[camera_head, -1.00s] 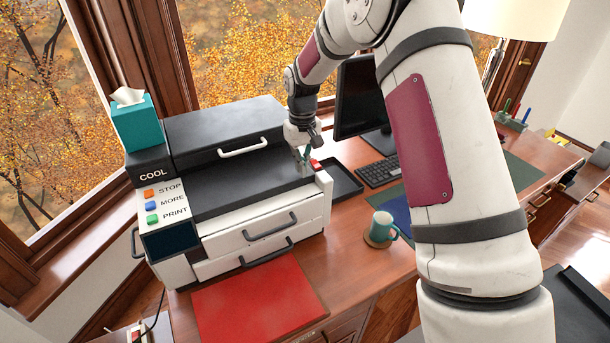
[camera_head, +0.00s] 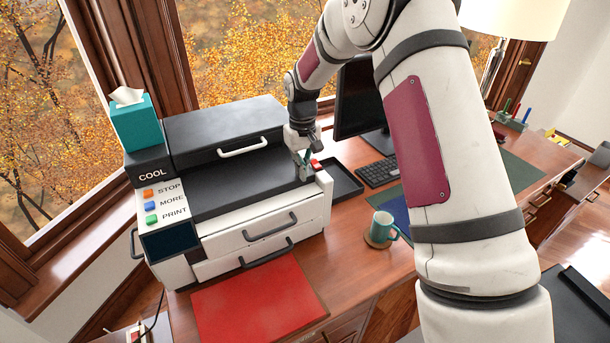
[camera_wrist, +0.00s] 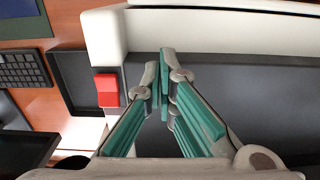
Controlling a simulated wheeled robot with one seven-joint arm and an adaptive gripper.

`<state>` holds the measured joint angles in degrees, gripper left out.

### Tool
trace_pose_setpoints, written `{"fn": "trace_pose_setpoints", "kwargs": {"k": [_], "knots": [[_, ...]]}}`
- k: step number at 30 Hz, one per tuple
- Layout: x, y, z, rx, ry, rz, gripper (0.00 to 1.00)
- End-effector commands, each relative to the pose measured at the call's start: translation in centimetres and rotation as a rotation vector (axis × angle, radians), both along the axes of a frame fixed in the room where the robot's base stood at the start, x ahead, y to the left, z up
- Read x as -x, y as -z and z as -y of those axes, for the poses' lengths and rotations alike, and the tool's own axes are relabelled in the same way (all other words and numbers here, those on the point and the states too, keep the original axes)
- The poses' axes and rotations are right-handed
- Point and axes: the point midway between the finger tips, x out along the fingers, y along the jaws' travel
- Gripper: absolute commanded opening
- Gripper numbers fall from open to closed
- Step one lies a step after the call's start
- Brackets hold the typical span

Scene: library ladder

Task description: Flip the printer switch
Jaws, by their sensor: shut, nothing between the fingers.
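The printer (camera_head: 250,205) stands on the wooden desk, white with dark grey top panels. Its red switch (camera_head: 317,164) sits on the white right-hand edge of the top. In the wrist view the red switch (camera_wrist: 107,90) lies just left of my fingertips, with a brighter and a darker red part. My gripper (camera_head: 304,176) points down over the dark panel beside the switch. In the wrist view my gripper (camera_wrist: 163,75) has its teal-padded fingers brought together at the tips, with nothing between them. I cannot tell whether the fingertips touch the printer.
A black tray (camera_head: 345,180) and keyboard (camera_head: 378,172) lie right of the printer. A teal mug (camera_head: 382,228) stands on a coaster further right. A teal tissue box (camera_head: 135,120) sits on the printer's left end. A red mat (camera_head: 258,300) lies in front.

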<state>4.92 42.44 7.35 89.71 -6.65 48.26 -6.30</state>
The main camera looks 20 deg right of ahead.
Motion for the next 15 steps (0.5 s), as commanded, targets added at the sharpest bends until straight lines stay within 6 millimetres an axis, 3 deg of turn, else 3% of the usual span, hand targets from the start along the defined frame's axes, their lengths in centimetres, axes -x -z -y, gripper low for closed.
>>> {"fn": "trace_pose_setpoints", "kwargs": {"k": [7,15], "knots": [[0.0,-0.2,0.0,0.000,0.000,0.000,0.00],[0.0,-2.2,0.0,0.000,0.000,0.001,0.00]]}}
